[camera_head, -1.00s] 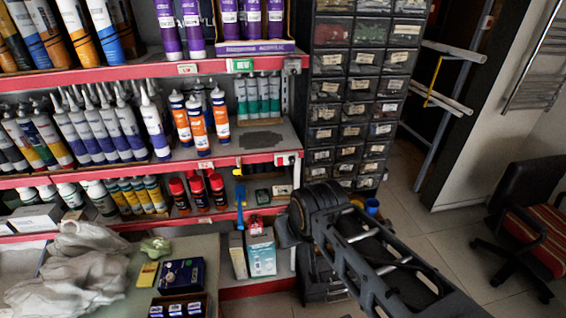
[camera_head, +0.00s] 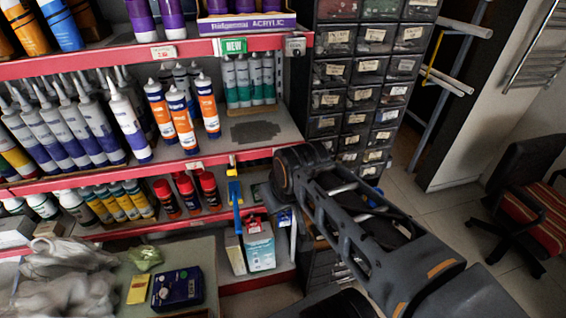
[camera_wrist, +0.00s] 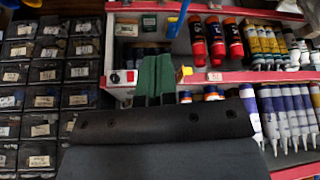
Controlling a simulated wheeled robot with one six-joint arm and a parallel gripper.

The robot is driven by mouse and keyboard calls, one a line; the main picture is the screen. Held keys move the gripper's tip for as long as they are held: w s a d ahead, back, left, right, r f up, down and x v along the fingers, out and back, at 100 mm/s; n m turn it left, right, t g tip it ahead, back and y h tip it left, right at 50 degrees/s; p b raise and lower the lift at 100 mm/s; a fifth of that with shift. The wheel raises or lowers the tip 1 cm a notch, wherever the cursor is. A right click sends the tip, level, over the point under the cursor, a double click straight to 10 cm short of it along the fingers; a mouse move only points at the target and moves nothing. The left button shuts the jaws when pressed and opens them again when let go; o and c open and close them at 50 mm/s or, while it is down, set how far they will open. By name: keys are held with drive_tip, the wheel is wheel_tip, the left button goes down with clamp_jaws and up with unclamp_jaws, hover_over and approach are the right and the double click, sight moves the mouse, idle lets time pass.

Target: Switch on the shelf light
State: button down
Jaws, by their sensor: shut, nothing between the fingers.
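A small white switch box with a red part (camera_wrist: 122,77) sits at the end of a red shelf edge in the wrist view, which looks upside down. Its setting is too small to tell. In the head view my arm hides that spot. My gripper (camera_wrist: 156,62) shows its green fingers closed together and empty, just right of the switch box in the wrist view. I cannot tell whether they touch it. In the head view the fingers are hidden behind my arm. A second small grey box (camera_head: 295,46) is on the upper shelf edge; no lamp is clearly seen.
Shelves hold orange-and-white tubes (camera_head: 183,119) and red cans (camera_head: 187,192). A blue-handled tool (camera_head: 236,207) hangs near the shelf end. A drawer cabinet (camera_head: 358,98) stands close at right. A chair (camera_head: 522,205) is farther right, with clear floor before it.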

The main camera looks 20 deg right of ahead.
drive_tip(key=w+d+n+t+y+b, duration=0.1)
drive_tip(key=w+d+n+y+b, duration=0.2)
drive_tip(key=w+d+n+b, duration=0.9)
drive_tip(key=shift+w+d+n+b, duration=0.15)
drive_tip(key=shift+d+n+b, duration=0.3)
drive_tip(key=shift+n+b, duration=1.05)
drive_tip(key=shift+f+m+b, duration=0.1)
drive_tip(key=shift+m+b, duration=0.4)
drive_tip(key=w+a+f, duration=0.2)
drive_tip(key=w+f, duration=0.6)
drive_tip(key=w, duration=0.1)
drive_tip(key=shift+f+p, duration=0.3)
drive_tip(key=shift+p, duration=0.15)
